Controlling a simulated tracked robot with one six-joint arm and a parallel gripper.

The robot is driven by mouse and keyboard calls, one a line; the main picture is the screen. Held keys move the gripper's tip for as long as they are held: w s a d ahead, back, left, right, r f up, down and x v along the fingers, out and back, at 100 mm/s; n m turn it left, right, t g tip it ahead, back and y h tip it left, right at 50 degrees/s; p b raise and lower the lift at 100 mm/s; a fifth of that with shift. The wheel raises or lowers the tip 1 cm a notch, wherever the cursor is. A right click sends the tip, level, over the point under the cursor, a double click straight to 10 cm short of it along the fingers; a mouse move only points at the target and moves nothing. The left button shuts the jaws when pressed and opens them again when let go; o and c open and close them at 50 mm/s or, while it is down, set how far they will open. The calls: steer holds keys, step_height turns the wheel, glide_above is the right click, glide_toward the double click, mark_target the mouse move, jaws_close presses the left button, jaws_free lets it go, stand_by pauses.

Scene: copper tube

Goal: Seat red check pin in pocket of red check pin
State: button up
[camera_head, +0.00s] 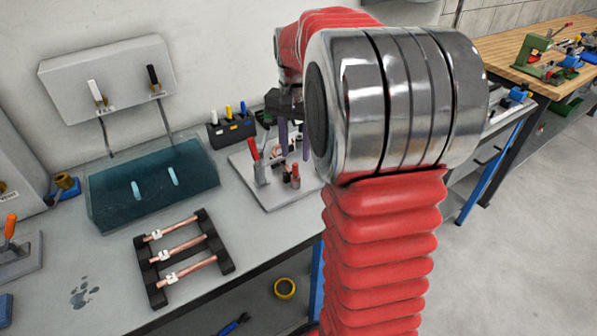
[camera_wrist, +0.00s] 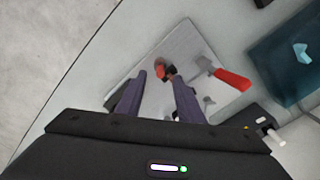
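My gripper (camera_head: 294,145) hangs over the grey fixture plate, its two purple fingers pointing down and apart. In the wrist view, the gripper (camera_wrist: 156,76) is open with a clear gap between the fingers. A small red pin (camera_head: 295,171), likely the red check pin, stands upright in a dark block on the plate, in front of and below the fingers. A red round top with dark parts (camera_wrist: 160,67) shows just beyond the fingertips in the wrist view; I cannot tell whether it is the same pin. I cannot make out the pocket.
A red-handled clamp (camera_head: 254,150) stands on the plate (camera_head: 274,196), left of the fingers; its handle (camera_wrist: 232,79) is at right in the wrist view. A black rack (camera_head: 152,272) holds copper tubes.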

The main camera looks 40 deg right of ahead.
mark_target(295, 164)
steer(key=shift+f, duration=0.55)
steer(key=shift+f, duration=0.1)
steer(key=shift+w+f, duration=0.1)
steer(key=shift+f, duration=2.45)
steer(key=shift+c, duration=0.4)
jaws_close()
